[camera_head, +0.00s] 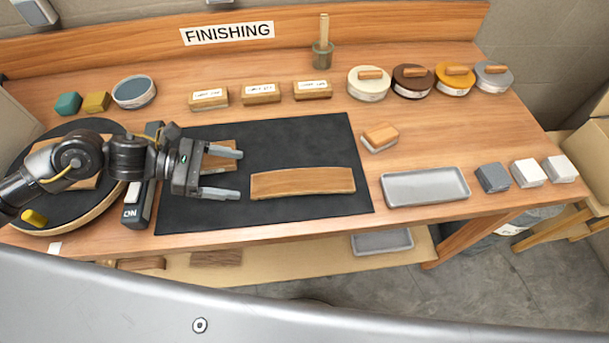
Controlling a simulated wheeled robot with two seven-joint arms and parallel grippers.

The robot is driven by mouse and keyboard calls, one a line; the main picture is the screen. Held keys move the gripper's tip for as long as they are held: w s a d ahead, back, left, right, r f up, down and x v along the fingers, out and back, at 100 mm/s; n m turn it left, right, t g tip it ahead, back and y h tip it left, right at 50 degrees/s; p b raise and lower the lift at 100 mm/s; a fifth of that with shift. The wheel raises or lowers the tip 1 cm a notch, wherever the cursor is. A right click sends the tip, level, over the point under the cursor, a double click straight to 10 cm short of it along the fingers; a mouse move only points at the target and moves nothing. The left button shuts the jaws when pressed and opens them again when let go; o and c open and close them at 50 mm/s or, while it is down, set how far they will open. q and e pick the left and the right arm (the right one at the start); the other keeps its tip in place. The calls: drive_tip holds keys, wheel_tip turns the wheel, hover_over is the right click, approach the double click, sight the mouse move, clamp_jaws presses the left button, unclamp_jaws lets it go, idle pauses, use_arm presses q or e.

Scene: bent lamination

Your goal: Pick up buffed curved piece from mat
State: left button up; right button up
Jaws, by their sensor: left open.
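The curved wooden piece (303,183) lies on the right part of the dark mat (290,135), its long side running left to right. My left gripper (240,174) is open and empty above the mat, just left of the piece. Its two fingers point right, toward the piece's left end, and look apart from it. A second, smaller wooden piece (218,163) lies on the mat, partly hidden behind the left gripper. My right gripper is not in view.
A round sander disc (95,206) and a grey switch unit (135,205) stand left of the mat. A sanding block (380,137) and a grey tray (425,187) lie to its right. Labelled blocks (261,94) and lidded tins (413,81) line the back.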

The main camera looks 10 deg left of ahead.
sight(274, 183)
use_arm(q)
drive_tip(key=shift+s+d+f+p, duration=0.15)
drive_tip(key=shift+d+p, duration=0.15)
drive_tip(key=shift+d, duration=0.25)
drive_tip(key=shift+s+d+p, duration=0.1)
drive_tip(key=shift+d+p, duration=0.15)
drive_tip(key=shift+d, duration=0.3)
drive_tip(key=shift+w+d+f+p, duration=0.4)
drive_tip(key=shift+d+f, duration=0.2)
drive_tip(key=shift+d, duration=0.25)
drive_tip(key=shift+w+d+f, duration=0.1)
drive_tip(key=shift+d+f, duration=0.1)
drive_tip(key=shift+d, duration=0.2)
drive_tip(key=p+x, duration=0.3)
drive_tip(key=x, duration=0.1)
drive_tip(key=shift+d+f, duration=0.35)
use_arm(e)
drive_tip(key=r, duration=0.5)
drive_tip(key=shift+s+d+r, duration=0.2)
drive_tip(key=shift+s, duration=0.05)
use_arm(q)
drive_tip(key=shift+c, duration=0.4)
